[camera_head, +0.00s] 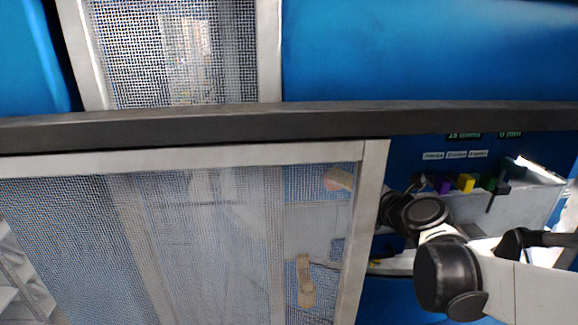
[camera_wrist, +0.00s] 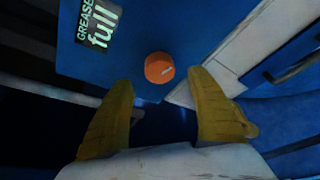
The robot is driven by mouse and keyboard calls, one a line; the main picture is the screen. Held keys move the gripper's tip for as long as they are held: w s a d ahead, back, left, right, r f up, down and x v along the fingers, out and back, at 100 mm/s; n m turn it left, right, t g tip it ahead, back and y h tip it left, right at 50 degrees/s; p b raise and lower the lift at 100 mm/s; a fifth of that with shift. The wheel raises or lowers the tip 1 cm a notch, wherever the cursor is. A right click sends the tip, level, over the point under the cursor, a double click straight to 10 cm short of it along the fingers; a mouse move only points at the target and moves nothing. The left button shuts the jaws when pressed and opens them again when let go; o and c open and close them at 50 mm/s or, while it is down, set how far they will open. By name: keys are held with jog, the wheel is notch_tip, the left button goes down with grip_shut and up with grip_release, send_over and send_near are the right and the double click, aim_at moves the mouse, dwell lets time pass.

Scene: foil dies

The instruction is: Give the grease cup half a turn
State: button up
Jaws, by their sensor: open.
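The grease cup (camera_wrist: 159,68) shows in the wrist view as a round orange cap with a short white mark at its right side. It sits on a blue panel beside a label reading "GREASE full" (camera_wrist: 97,24). My gripper (camera_wrist: 160,88) is open, with one yellow finger at the left and one at the right. The cup lies just beyond the fingertips, roughly centred between them, and nothing is held. I cannot tell the exact distance to it. I cannot make out the cup in the head view.
In the head view a framed mesh guard (camera_head: 375,200) stands left of my arm, under a dark rail (camera_head: 200,125). Purple, yellow (camera_head: 466,183) and green parts sit on a grey box at the right. A pale ledge (camera_wrist: 240,50) lies right of the cup in the wrist view.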

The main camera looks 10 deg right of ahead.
jog(key=x, duration=0.6)
jog(key=c, duration=1.2)
